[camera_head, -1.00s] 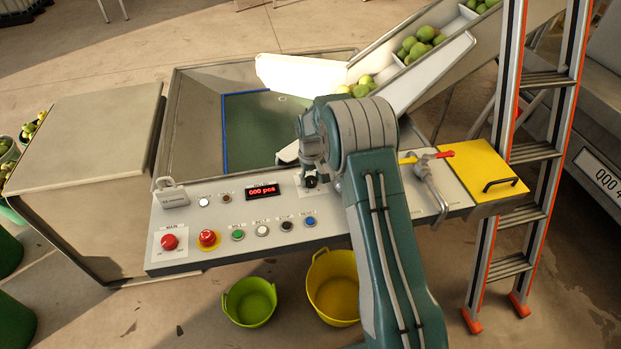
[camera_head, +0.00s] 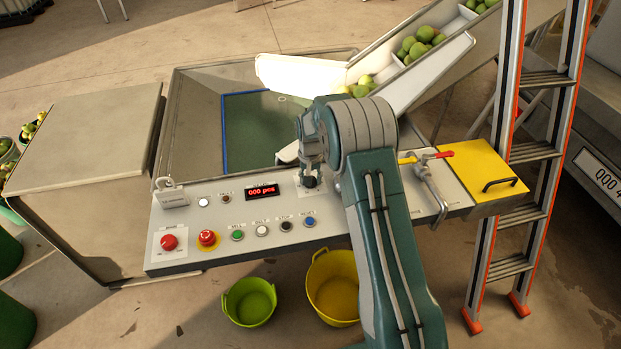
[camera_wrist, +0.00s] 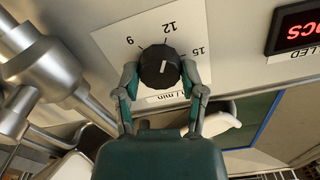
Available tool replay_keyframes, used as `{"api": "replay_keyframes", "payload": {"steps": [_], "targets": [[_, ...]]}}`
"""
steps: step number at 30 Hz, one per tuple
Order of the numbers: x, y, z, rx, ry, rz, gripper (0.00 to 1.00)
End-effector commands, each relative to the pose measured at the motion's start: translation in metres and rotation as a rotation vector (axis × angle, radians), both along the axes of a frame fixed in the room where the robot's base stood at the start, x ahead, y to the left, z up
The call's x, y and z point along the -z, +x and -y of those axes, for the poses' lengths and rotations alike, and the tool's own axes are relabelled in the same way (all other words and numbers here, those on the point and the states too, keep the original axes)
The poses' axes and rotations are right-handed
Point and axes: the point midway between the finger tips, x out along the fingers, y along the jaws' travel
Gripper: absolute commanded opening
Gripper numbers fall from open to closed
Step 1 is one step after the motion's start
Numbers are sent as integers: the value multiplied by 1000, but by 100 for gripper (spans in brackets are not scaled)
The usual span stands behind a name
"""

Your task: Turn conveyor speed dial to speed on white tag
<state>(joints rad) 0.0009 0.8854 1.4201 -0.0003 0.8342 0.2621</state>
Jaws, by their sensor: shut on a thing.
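The conveyor speed dial is a black ribbed knob (camera_wrist: 158,68) on a white scale plate (camera_wrist: 115,39) printed 9, 12 and 15. Its white pointer line points roughly toward the 12. My gripper (camera_wrist: 160,76) has one finger on each side of the knob and is shut on it. In the head view my gripper (camera_head: 310,180) reaches down to the panel right of the red display, with the dial mostly hidden beneath it. A small white tag (camera_head: 173,198) stands at the panel's upper left; its writing is too small to read.
The control panel (camera_head: 190,257) carries a red knob (camera_head: 169,242), a red mushroom button (camera_head: 207,238) and several small buttons. The display (camera_head: 262,192) reads 000 pcs. A lever valve (camera_head: 430,185) with a red handle stands right of my arm. A ladder (camera_head: 525,170) stands farther right.

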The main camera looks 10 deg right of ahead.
Motion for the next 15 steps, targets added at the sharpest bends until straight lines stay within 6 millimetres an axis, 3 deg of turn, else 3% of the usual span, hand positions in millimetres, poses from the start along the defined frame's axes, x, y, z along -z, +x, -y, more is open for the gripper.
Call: {"api": "replay_keyframes", "payload": {"steps": [9,10,12,15], "targets": [[5,-3,-1,-1,1,-11,5],[5,-3,-1,-1,1,-11,66],[4,-3,-1,-1,0,-9,88],[3,-2,-1,-1,1,-7,88]]}}
